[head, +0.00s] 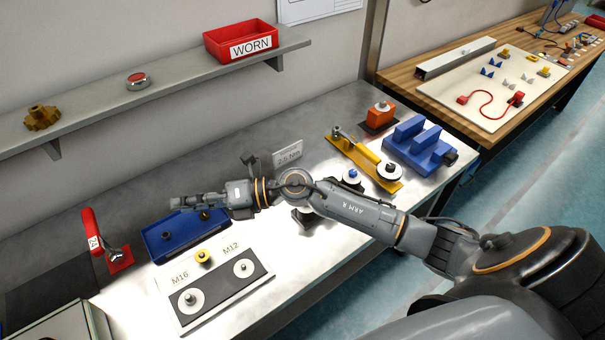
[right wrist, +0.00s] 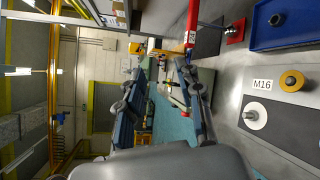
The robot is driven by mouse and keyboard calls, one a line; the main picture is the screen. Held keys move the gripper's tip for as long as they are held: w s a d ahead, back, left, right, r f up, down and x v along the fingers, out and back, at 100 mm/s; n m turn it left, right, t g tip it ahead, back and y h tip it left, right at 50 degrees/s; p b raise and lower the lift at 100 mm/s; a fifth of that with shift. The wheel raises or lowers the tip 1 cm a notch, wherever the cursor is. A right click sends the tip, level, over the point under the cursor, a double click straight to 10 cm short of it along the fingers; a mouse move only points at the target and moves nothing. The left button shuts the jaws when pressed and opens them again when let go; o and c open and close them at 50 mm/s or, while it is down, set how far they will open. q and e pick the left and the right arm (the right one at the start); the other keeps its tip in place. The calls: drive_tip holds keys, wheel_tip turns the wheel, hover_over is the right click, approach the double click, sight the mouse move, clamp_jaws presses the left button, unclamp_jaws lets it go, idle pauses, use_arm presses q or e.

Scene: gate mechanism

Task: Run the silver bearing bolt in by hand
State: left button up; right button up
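My right gripper (head: 177,203) reaches left over the blue tray (head: 158,247). In the right wrist view its two fingers (right wrist: 163,68) stand apart with nothing between them. A silver bolt (head: 189,298) stands on a white disc by the M16 label, and it also shows in the right wrist view (right wrist: 252,114). Another silver bolt (head: 243,266) stands on the disc by M12. I cannot tell which is the bearing bolt. The yellow gate mechanism (head: 366,160) lies further right, with a silver part (head: 337,131) at its far end. My left gripper is out of view.
A red-handled tool (head: 92,230) stands left of the tray. A yellow knurled piece (head: 203,256) sits near the grey mat. A blue fixture (head: 418,148) and an orange block (head: 381,115) stand at the right. The WORN bin (head: 242,41) is on the shelf above.

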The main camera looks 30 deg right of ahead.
drive_tip(key=d+f+n+g+h, duration=0.6)
drive_tip(key=d+f+h, duration=0.25)
drive_tip(key=d, duration=0.45)
drive_tip(key=d+h, duration=0.2)
drive_tip(key=d, duration=0.3)
drive_tip(key=d+h, duration=0.2)
drive_tip(key=d, duration=0.3)
drive_tip(key=d+g+h, duration=0.1)
drive_tip(key=d+h, duration=0.1)
drive_tip(key=d, duration=0.3)
drive_tip(key=shift+w+d+f+h+p, duration=0.1)
drive_tip(key=shift+w+f+h+p, duration=0.2)
drive_tip(key=shift+p, duration=0.1)
use_arm(q)
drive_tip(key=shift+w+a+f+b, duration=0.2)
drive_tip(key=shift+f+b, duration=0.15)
drive_tip(key=shift+b, duration=0.25)
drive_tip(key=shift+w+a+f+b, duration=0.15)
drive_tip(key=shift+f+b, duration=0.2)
drive_tip(key=shift+b, duration=0.25)
use_arm(e)
drive_tip(key=shift+f, duration=2.2)
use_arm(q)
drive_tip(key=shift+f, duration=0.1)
use_arm(e)
drive_tip(key=shift+f, duration=0.1)
